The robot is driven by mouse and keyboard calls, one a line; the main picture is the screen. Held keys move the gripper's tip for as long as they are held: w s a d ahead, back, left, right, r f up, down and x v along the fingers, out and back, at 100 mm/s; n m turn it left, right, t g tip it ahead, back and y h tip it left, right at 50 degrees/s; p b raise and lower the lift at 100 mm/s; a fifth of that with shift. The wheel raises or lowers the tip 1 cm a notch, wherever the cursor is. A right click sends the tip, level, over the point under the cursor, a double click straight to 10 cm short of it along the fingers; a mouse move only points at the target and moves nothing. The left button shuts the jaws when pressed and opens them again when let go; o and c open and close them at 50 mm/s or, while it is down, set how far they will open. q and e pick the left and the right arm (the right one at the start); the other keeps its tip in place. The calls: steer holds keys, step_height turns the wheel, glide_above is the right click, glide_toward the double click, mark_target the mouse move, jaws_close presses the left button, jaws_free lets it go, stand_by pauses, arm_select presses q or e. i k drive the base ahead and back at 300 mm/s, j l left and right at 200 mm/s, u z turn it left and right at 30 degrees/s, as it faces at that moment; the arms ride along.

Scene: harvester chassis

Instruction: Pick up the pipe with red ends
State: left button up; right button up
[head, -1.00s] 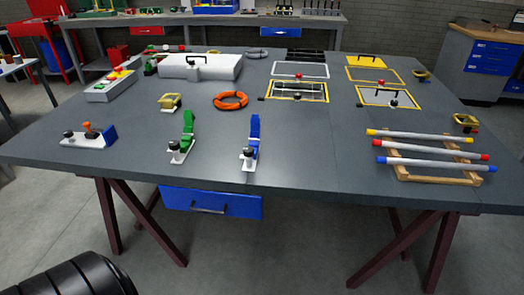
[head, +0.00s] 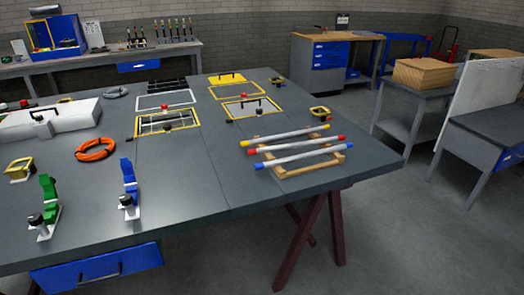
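The pipe with red ends (head: 290,145) is white-grey with a red cap at each end. It lies in the middle of three parallel pipes on a low wooden rack (head: 336,157) at the table's right end. A pipe with yellow ends (head: 293,134) lies behind it, and a pipe with blue ends (head: 303,155) lies in front. The pipes are apart from each other. Neither of my grippers is in view.
The rack rests on a large dark table (head: 200,205) near its right corner. A small yellow-rimmed part (head: 320,112) stands behind the rack. An orange ring (head: 96,149) and green and blue clamps (head: 129,187) are left. The tabletop between clamps and rack is clear.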

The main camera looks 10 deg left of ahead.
mark_target(255, 151)
steer(key=i+l, duration=0.25)
steer(key=l, duration=0.15)
steer(key=i+l, duration=0.55)
steer(key=l, duration=0.3)
